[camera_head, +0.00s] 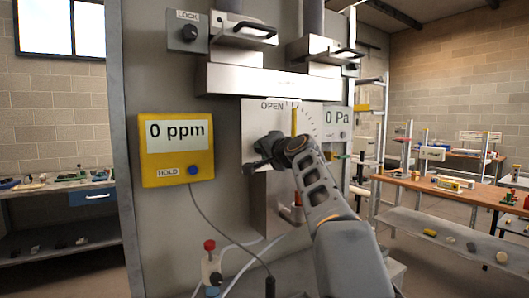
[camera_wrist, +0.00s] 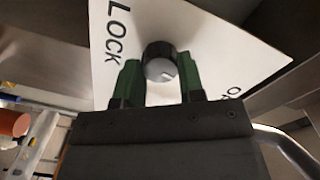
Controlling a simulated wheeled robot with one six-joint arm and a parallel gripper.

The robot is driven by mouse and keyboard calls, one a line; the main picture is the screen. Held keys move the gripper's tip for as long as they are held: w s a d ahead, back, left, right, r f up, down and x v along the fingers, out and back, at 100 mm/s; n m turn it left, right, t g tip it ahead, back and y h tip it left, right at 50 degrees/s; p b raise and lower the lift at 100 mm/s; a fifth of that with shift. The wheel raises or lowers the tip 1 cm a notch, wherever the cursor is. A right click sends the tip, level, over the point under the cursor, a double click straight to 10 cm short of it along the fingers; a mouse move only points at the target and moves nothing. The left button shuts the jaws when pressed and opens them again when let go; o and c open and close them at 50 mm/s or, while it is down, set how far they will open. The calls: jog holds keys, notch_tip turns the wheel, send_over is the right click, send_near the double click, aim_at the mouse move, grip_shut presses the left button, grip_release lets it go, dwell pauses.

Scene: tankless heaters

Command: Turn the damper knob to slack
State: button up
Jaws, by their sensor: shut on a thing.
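In the head view my gripper (camera_head: 256,158) is at the left lower part of a pale panel (camera_head: 258,118) marked OPEN, with a yellow pointer (camera_head: 294,122) over tick marks. My gripper hides the knob there. No slack label is readable.
A yellow meter (camera_head: 176,150) reading 0 ppm hangs left of my arm, with a cable running down. A 0 Pa display (camera_head: 337,116) is at the right. A LOCK switch (camera_head: 188,32) and black handles (camera_head: 250,28) are above. A red-capped valve (camera_head: 209,246) and hoses lie below.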

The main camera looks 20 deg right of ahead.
dwell(0.3)
jog(key=o, duration=0.9)
jog(key=s+b, duration=0.1)
jog(key=s, duration=0.3)
jog(key=s+d+b, duration=0.1)
jog(key=s, duration=0.4)
jog(key=s+b, duration=0.1)
jog(key=s, duration=0.3)
jog(key=shift+s+d+r, duration=0.2)
jog(key=shift+s+r, duration=0.1)
jog(key=shift+s, duration=0.1)
